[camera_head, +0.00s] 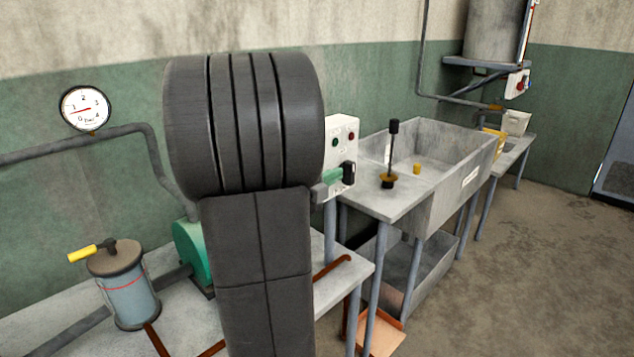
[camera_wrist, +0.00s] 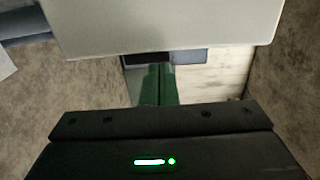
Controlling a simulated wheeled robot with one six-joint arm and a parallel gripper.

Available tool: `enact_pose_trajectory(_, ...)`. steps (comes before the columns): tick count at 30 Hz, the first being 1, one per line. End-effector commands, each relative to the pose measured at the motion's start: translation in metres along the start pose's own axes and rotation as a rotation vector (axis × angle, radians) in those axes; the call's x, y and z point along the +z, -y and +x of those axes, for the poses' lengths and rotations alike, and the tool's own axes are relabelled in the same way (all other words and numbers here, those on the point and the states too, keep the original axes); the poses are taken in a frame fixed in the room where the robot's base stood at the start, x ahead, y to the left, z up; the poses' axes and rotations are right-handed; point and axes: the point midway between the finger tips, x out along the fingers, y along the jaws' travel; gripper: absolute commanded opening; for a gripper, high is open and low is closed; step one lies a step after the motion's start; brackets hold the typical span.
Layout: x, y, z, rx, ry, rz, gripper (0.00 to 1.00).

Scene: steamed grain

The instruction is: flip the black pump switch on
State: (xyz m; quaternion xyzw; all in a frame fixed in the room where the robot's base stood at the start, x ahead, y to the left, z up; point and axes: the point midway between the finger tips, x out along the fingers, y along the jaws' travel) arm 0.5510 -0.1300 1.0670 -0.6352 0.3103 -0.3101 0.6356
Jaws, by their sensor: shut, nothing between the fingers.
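The black pump switch (camera_head: 349,173) is on the lower right of the front of a white control box (camera_head: 342,128) in the head view. The box also has a green and a red button. My gripper (camera_head: 332,175) is shut and empty, its green fingertips right beside the switch. In the wrist view the gripper (camera_wrist: 160,70) points at a dark part (camera_wrist: 188,56) under the pale box (camera_wrist: 160,25). I cannot tell whether the fingers touch the switch, or which way it is set.
A green pump (camera_head: 190,252) and a grey canister (camera_head: 130,290) with a yellow handle stand on the left bench. A pressure gauge (camera_head: 86,107) is on the pipe. To the right, a sink (camera_head: 455,175) has a plunger-like tool (camera_head: 391,150) on its ledge.

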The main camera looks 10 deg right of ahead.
Motion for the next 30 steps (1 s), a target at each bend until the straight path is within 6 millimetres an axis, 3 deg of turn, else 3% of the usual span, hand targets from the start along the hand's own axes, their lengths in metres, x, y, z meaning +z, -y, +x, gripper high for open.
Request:
enact_pose_trajectory(3,0.0,0.001,0.015,-0.001,-0.002,-0.001,0.0)
enact_pose_trajectory(8,0.0,0.0,0.024,0.0,-0.001,-0.001,0.0)
enact_pose_trajectory(30,0.0,0.003,0.026,0.0,0.0,-0.001,0.0)
